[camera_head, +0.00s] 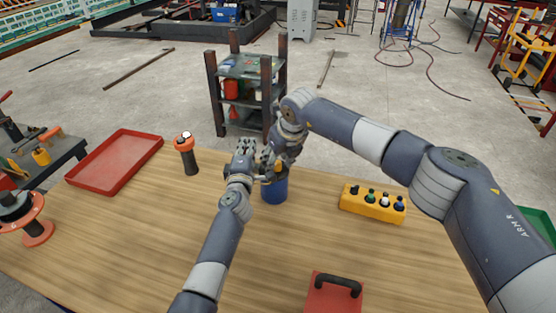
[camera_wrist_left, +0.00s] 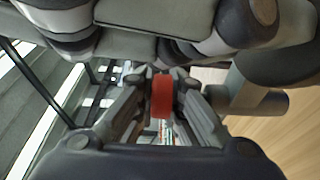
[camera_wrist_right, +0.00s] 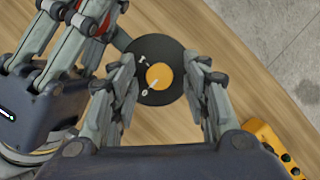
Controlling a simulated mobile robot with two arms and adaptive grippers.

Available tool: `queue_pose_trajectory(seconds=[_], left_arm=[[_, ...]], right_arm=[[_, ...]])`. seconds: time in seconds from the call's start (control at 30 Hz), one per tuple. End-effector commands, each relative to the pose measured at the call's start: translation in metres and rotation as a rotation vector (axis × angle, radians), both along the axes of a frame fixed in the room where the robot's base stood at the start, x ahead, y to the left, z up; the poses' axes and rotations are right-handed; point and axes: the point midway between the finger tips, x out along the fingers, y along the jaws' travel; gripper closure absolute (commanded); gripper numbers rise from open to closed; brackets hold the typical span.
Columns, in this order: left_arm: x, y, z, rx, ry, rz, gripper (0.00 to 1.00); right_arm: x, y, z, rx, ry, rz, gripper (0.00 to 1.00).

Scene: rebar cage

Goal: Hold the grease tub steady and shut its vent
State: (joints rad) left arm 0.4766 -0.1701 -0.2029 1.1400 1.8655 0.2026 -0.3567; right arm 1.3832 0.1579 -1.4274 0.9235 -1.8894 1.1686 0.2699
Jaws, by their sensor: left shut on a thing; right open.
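The grease tub (camera_head: 274,190) is a blue cylinder standing upright on the wooden table. In the right wrist view its dark round top (camera_wrist_right: 160,98) carries an orange dial (camera_wrist_right: 159,76) with a pale pointer and white marks beside it. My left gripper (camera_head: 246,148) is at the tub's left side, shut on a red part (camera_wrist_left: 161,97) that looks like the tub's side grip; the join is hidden. My right gripper (camera_wrist_right: 160,66) is open above the top, its fingers apart on either side of the dial. In the head view the grippers hide the tub's top.
An orange-and-black cylinder (camera_head: 187,153) and a red tray (camera_head: 115,160) are to the left. A red box with a black handle (camera_head: 335,295) is at the front. A shelf (camera_head: 247,92) stands behind the table.

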Motion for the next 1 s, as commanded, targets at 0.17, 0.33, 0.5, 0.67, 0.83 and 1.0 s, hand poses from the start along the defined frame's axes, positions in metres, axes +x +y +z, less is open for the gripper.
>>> queue_pose_trajectory(seconds=[0.17, 0.33, 0.5, 0.67, 0.83, 1.0], left_arm=[[0.0, 0.0, 0.0, 0.0, 0.001, 0.001, 1.0], [0.0, 0.0, 0.0, 0.0, 0.001, 0.001, 1.0], [0.0, 0.0, 0.0, 0.0, 0.001, 0.001, 1.0], [0.0, 0.0, 0.0, 0.0, 0.001, 0.0, 1.0], [0.0, 0.0, 0.0, 0.0, 0.001, 0.0, 1.0], [0.0, 0.0, 0.0, 0.0, 0.001, 0.0, 1.0]], right_arm=[[-0.003, -0.002, 0.011, 0.001, -0.001, 0.001, 0.57], [-0.013, -0.008, 0.041, 0.002, -0.004, 0.001, 0.57], [-0.026, -0.015, 0.075, 0.0, -0.003, 0.001, 0.57], [-0.035, -0.02, 0.098, 0.001, -0.003, 0.001, 0.57], [-0.039, -0.022, 0.109, -0.001, 0.0, 0.0, 0.57], [-0.04, -0.023, 0.111, 0.0, 0.0, 0.0, 0.57]])
